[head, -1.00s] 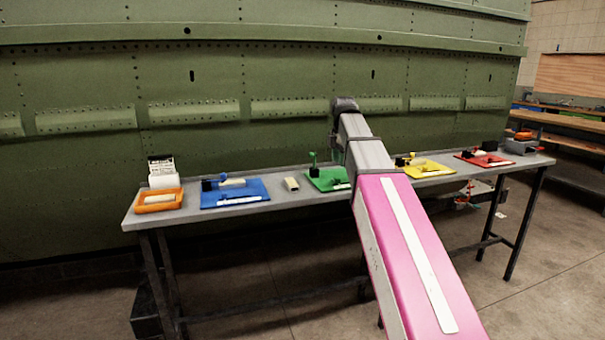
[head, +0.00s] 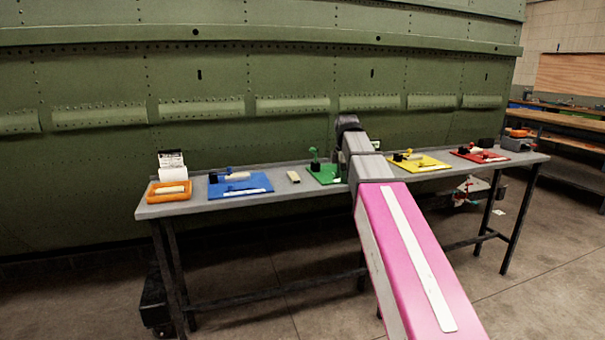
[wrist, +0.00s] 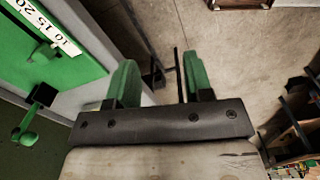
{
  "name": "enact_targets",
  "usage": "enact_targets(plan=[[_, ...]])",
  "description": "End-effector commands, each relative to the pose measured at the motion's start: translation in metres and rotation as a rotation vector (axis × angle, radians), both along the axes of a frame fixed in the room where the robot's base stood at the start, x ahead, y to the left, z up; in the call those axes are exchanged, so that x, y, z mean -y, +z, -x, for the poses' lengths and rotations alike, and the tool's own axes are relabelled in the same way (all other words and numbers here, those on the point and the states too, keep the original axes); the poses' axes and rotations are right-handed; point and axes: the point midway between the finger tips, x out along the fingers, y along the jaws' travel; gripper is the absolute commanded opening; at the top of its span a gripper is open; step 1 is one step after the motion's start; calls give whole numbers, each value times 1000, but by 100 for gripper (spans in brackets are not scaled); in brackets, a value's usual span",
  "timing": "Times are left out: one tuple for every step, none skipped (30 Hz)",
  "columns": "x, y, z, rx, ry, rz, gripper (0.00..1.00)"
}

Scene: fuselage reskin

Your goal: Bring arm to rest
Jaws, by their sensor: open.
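My gripper (wrist: 157,85) shows in the wrist view with its two green fingers apart and nothing between them. It hangs over the near edge of the bench, with the floor below. The green board (wrist: 75,40) with a numbered white strip and a green-handled tool lies to its left in that view. In the head view my arm reaches forward to the bench, in front of the green board (head: 322,174), and hides part of it. The gripper itself is hidden there.
The riveted green fuselage (head: 100,75) stands close behind. Open floor (head: 540,260) lies at the right.

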Motion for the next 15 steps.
enact_targets(plan=[[1, -11, 4, -3, -31, 0, 47], [2, -17, 5, -2, -52, 0, 47], [3, -26, 7, -2, -83, 0, 47], [4, -34, 8, -3, -108, 0, 47], [4, -41, 10, -3, -136, 0, 47], [6, -53, 13, -3, -176, 0, 47], [7, -62, 15, -4, -209, 1, 47], [8, -72, 18, -3, -245, 1, 47], [9, -87, 22, -5, -300, 1, 47], [11, -98, 26, -5, -342, 1, 47], [12, -110, 30, -5, -385, 1, 47], [14, -125, 35, -4, -443, 1, 47], [15, -136, 39, -5, -487, 1, 47], [16, -146, 43, -4, -531, 1, 47], [18, -161, 48, -4, -589, 2, 47]])
